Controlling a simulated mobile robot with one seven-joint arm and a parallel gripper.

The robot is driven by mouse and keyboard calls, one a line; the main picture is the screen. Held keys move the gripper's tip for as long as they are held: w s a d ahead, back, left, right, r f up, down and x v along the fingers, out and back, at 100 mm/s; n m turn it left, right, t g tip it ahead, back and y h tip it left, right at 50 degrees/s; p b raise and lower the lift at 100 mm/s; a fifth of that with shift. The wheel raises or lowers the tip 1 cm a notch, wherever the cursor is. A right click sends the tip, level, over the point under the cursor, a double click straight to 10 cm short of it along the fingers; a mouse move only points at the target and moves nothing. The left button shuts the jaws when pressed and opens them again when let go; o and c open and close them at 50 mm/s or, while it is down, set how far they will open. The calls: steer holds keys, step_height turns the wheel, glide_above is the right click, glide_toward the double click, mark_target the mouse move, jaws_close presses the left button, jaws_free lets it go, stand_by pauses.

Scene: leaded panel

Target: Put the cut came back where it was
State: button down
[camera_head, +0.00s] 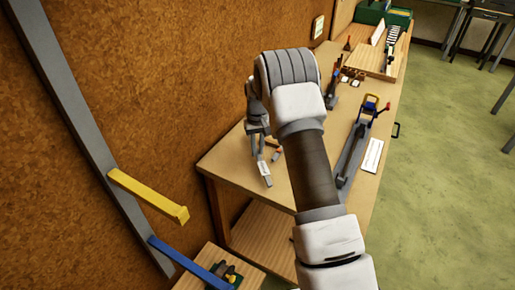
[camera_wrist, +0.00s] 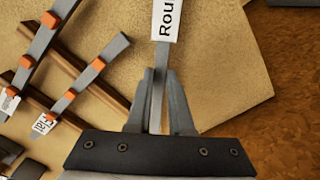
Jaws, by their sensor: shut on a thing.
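My gripper (camera_head: 259,130) is above the near left corner of the workbench. In the wrist view its two fingers (camera_wrist: 159,75) are closed on a thin grey strip, which looks like the cut came (camera_wrist: 158,90). The strip runs up the picture, away from the fingers, and bears a white label (camera_wrist: 166,22) reading "Rou…"; the rest of the word is cut off. In the head view a pale label (camera_head: 264,169) shows below my gripper. Whether the strip touches the bench cannot be told.
Other grey strips (camera_wrist: 83,78) with orange clips lie across brown wooden rails (camera_wrist: 98,90) at the wrist view's left. On the workbench (camera_head: 228,160) stand a blue, yellow and red tool (camera_head: 371,105) and a white card (camera_head: 373,156). Yellow (camera_head: 150,195) and blue (camera_head: 190,264) arms project at left.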

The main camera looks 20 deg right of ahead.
steer(key=shift+f+b, duration=0.5)
steer(key=shift+f, duration=0.15)
steer(key=c, duration=0.8)
jaws_free()
steer(key=shift+r, duration=0.15)
